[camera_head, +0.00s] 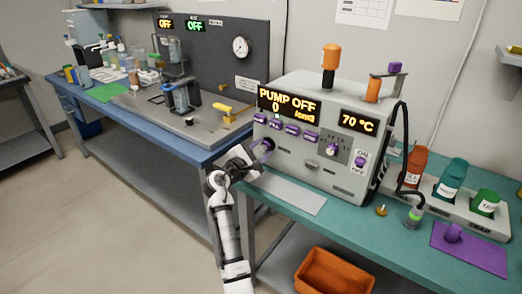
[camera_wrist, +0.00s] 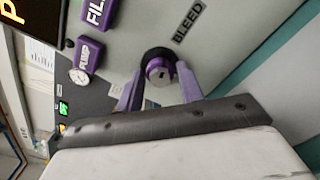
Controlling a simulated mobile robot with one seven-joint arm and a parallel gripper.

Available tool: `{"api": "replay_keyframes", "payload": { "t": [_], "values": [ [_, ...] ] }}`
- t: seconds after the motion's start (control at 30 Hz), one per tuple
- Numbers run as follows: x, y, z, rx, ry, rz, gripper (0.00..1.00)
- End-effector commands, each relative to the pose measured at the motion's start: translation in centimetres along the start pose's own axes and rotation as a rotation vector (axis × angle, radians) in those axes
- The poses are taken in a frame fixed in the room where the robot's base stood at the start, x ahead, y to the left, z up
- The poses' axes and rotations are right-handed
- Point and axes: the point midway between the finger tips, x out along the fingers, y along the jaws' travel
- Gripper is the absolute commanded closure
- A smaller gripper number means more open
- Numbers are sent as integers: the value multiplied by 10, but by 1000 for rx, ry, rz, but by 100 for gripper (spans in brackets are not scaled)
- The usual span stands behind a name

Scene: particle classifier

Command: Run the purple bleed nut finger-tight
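The purple bleed nut (camera_wrist: 158,73) sits on a dark round port in the machine's front panel, below the "BLEED" label (camera_wrist: 188,22) in the wrist view. My gripper (camera_wrist: 161,84) points at the panel with one finger on each side of the nut. The finger ends are very close to its sides; whether they press on it I cannot tell. In the head view my gripper (camera_head: 258,155) is at the machine's left front, by the nut (camera_head: 267,144).
The grey machine (camera_head: 310,158) reads "PUMP OFF", 0 and 70 °C. Purple "PUMP" (camera_wrist: 88,55) and "FILL" (camera_wrist: 96,14) buttons are close to my gripper. A teal bench (camera_head: 350,222) with bottles lies right; a blue bench (camera_head: 185,145) stands left.

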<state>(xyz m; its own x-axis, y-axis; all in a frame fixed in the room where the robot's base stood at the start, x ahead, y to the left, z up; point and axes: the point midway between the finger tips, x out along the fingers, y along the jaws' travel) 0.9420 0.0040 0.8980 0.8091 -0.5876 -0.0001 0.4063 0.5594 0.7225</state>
Motion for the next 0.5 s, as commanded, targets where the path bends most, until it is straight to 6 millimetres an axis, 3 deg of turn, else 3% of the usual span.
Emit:
{"api": "replay_keyframes", "payload": {
  "t": [0.03,0.2,0.5],
  "values": [
    [0,0,0,0,0,0,69],
    [0,0,0,0,0,0,92],
    [0,-1,-1,36,0,0,92]
  ]
}}
